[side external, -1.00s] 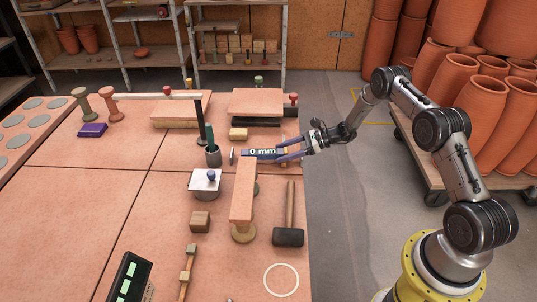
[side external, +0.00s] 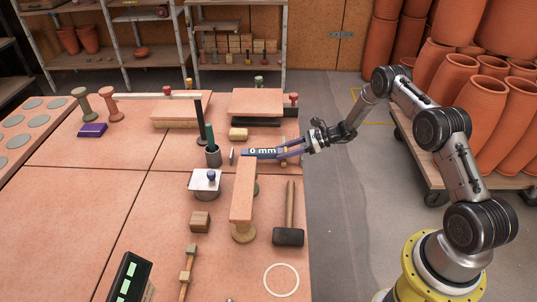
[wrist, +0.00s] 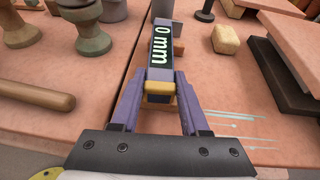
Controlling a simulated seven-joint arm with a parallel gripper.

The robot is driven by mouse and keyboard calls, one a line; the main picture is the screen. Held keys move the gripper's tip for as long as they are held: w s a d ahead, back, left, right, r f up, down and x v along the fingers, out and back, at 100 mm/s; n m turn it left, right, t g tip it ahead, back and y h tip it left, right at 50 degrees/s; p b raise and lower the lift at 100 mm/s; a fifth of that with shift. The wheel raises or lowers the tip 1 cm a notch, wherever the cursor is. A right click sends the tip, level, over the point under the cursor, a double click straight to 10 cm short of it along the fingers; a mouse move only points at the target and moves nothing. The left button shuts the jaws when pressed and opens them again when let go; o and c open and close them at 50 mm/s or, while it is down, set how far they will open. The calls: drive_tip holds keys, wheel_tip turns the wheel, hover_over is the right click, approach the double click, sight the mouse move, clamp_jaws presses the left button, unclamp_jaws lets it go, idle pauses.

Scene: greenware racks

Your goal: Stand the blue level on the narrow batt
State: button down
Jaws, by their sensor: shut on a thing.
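The blue level (side external: 262,154), a long bar with a lit "0 mm" display, is held roughly flat in my gripper (side external: 284,152). In the wrist view my gripper (wrist: 160,106) has its two fingers closed on the near end of the level (wrist: 161,52), which points away from me. The narrow batt (side external: 242,192) is a terracotta plank raised on short round stands. In the side view the level's far end shows just beyond the batt's back end; I cannot tell the gap between them.
A black-headed mallet (side external: 288,236) lies right of the batt. A wide batt (side external: 257,101) on dark supports is behind. A yellowish block (side external: 238,134) lies nearby.

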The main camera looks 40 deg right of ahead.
drive_tip(key=shift+r, duration=2.9)
